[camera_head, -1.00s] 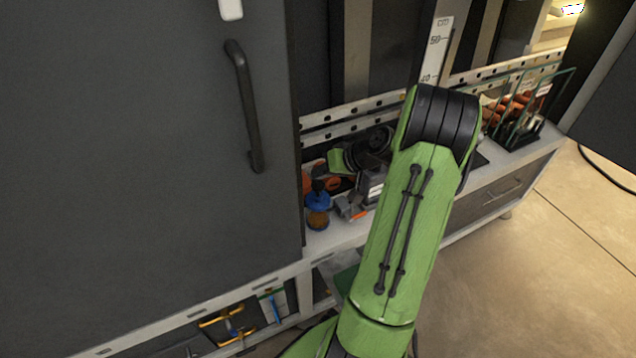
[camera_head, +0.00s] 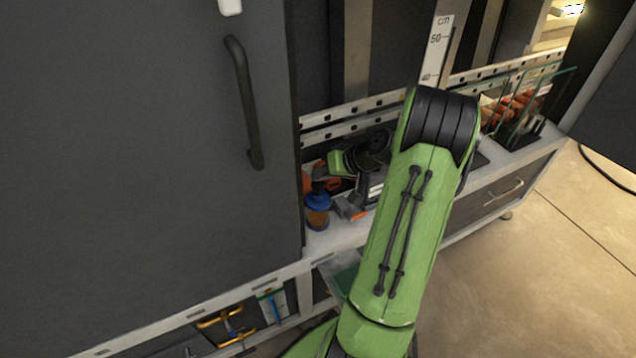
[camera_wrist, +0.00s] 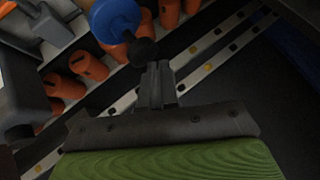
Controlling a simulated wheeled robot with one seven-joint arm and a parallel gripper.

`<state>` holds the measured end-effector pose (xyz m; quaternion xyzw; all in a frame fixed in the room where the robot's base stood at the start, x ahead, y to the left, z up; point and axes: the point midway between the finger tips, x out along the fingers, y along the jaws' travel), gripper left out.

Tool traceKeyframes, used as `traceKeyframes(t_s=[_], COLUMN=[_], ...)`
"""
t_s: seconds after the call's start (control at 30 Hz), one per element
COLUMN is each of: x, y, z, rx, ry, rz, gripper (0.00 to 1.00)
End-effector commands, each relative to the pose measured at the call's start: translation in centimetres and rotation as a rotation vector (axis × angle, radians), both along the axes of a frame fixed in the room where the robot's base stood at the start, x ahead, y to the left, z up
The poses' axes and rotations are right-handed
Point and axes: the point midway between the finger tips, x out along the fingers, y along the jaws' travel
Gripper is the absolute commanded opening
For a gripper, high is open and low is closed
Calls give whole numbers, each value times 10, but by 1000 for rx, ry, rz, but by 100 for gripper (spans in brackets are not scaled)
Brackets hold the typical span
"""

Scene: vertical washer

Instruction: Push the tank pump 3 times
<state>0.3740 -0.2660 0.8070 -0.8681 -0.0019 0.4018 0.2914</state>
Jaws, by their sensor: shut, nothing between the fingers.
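The tank pump is a small amber-brown container with a blue top (camera_head: 318,202), standing on the grey counter right of the tall dark cabinet. In the wrist view its blue disc (camera_wrist: 116,18) and a round black knob (camera_wrist: 143,51) show at the top. My gripper (camera_wrist: 158,66) is shut and empty. Its fingertips are right beside the knob in the picture; I cannot tell whether they touch. In the head view my green and black wrist reaches in from the right, and the dark gripper (camera_head: 319,171) is just above the blue top.
Orange parts (camera_wrist: 89,66) stand in a row behind the pump. A grey and orange item (camera_head: 350,208) lies close on its right. The cabinet door with its handle (camera_head: 243,105) closes off the left. Perforated rails (camera_head: 350,116) run behind the counter.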

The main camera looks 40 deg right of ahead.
Motion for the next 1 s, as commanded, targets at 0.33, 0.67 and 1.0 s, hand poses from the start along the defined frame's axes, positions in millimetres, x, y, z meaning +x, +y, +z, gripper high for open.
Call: traceKeyframes(t_s=[0.33,0.67,1.0], x=[0,0,0], y=[0,0,0], z=[-3,-8,-12], rx=[0,1,2], ry=[0,1,1], rz=[0,0,-1], gripper=[0,0,0])
